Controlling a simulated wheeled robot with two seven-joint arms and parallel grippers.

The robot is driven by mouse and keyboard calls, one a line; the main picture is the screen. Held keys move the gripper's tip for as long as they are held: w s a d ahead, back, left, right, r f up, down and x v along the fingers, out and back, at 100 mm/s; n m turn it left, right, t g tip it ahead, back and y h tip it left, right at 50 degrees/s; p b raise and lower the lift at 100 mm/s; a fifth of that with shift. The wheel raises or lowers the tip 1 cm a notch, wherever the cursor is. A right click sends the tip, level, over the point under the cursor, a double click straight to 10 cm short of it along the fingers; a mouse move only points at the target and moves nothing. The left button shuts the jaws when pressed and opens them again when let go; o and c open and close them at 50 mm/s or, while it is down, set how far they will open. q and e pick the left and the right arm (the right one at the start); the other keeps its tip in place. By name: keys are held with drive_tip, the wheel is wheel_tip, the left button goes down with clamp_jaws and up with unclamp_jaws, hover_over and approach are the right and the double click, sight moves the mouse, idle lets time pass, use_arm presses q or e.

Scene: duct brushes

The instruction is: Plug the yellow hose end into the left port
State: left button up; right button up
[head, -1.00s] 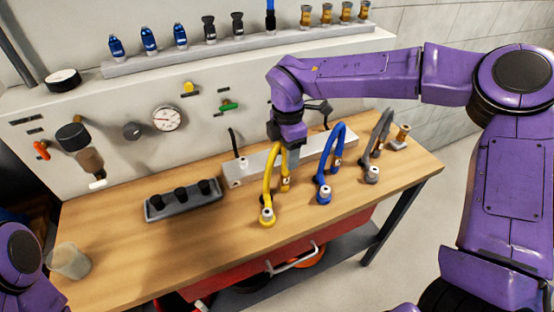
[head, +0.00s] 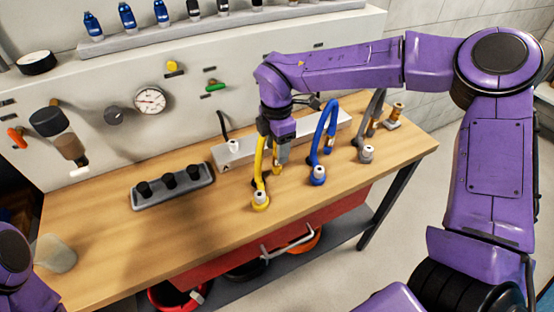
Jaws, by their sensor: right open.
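The yellow hose (head: 260,158) arches up from the bench in the head view. Its end, a yellow base with a white fitting (head: 261,197), stands on the wood near the front. My right gripper (head: 274,152) is open, pointing down at the upper part of the yellow hose, above and behind that end. Whether it touches the hose I cannot tell. A grey block (head: 226,156) lies behind, with a pale fitting (head: 234,146) on its left part; the gripper and hoses partly hide it. Which opening is the left port is unclear. My left gripper is out of view.
A blue hose end (head: 317,176) and a grey one (head: 366,154) stand to the right. A dark tray (head: 173,192) with three black knobs is left of the yellow hose. A cloudy cup (head: 56,254) stands at the front left. The bench front between is clear.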

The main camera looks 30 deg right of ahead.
wheel_tip(320, 180, down, 4)
drive_tip(key=shift+r+b, duration=0.1)
drive_tip(key=shift+b, duration=1.05)
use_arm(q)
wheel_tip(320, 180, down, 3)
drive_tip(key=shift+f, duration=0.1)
use_arm(e)
drive_tip(key=shift+r, duration=0.1)
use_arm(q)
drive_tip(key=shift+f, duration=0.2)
use_arm(e)
clamp_jaws()
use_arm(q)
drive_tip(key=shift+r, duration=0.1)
use_arm(e)
drive_tip(key=shift+r, duration=0.15)
